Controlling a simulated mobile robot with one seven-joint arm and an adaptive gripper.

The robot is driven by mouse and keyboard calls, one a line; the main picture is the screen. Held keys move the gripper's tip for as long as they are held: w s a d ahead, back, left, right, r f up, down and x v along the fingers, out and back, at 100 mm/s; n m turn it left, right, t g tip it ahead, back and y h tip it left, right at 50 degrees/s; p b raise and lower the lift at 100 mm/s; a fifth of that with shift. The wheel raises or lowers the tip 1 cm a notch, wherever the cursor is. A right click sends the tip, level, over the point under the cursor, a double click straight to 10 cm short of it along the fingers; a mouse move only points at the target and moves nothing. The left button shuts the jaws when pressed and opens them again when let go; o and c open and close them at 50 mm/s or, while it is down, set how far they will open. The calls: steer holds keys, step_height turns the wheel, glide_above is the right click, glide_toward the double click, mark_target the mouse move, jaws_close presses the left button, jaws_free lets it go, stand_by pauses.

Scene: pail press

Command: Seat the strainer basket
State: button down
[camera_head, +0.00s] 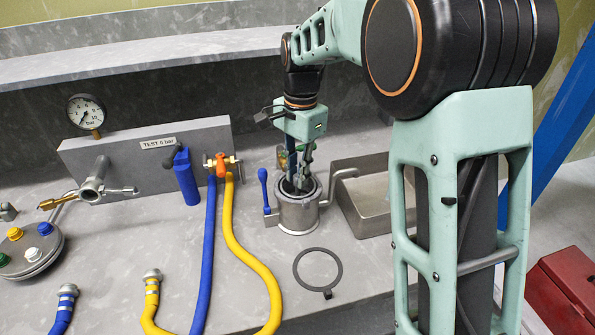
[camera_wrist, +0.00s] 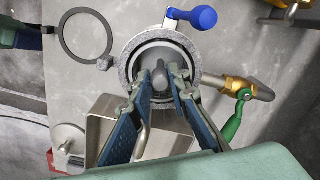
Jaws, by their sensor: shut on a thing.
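A grey metal strainer pot (camera_head: 297,217) stands upright on the bench, open at the top. In the wrist view its round rim (camera_wrist: 127,55) surrounds my fingertips. My gripper (camera_head: 300,182) points down into the mouth of the pot. In the wrist view my gripper (camera_wrist: 161,82) is shut on a grey upright grip of the strainer basket (camera_wrist: 159,74). The basket is inside the pot opening, and its body is mostly hidden by the pot and my fingers. I cannot tell whether it rests on its seat.
A flat dark ring (camera_head: 298,262) lies on the bench in front of the pot. A blue-handled lever (camera_head: 265,189) stands at the pot's left. A metal tray (camera_head: 375,222) is close on the right. Blue (camera_head: 205,265) and yellow (camera_head: 264,270) hoses run along the left.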

steer(key=shift+f+b, duration=1.2)
steer(key=shift+f, duration=1)
steer(key=c, duration=1.7)
jaws_free()
steer(key=shift+c, duration=0.2)
